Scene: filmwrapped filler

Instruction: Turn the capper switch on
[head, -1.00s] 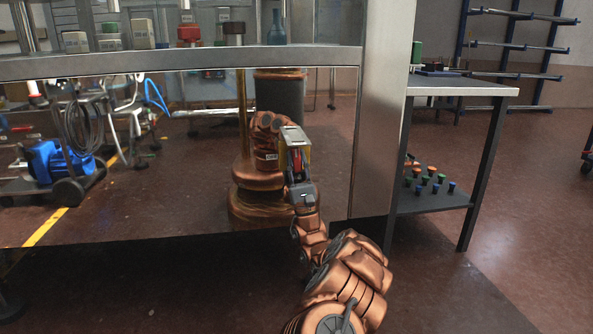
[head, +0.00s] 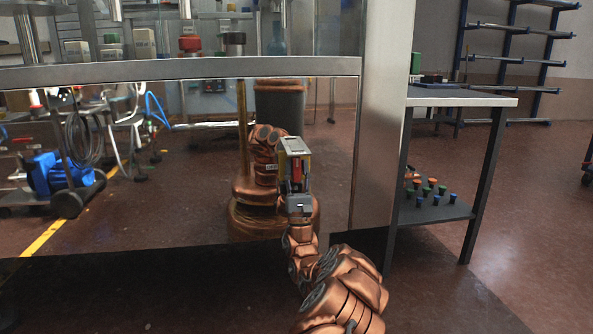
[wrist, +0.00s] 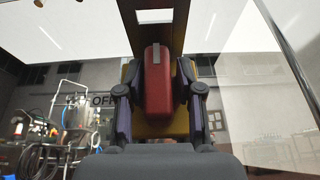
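The capper switch (wrist: 158,85) shows in the wrist view as a rounded red lever on a yellow backing, under a dark bracket. In the head view its grey-topped box (head: 294,146) with yellow and red parts stands in front of the machine's lower panel. My gripper (wrist: 158,95) has one dark finger on each side of the red lever. Narrow yellow strips show between lever and fingers, so it looks open around the lever; firm contact does not show. In the head view my gripper (head: 298,200) is just below the box. Much of the switch's lower part is hidden.
The machine's steel rail (head: 180,68) runs above the switch, and its steel post (head: 385,130) stands to the right. A side table (head: 455,98) with a lower shelf of coloured caps is beyond it. Open floor (head: 530,210) lies to the right.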

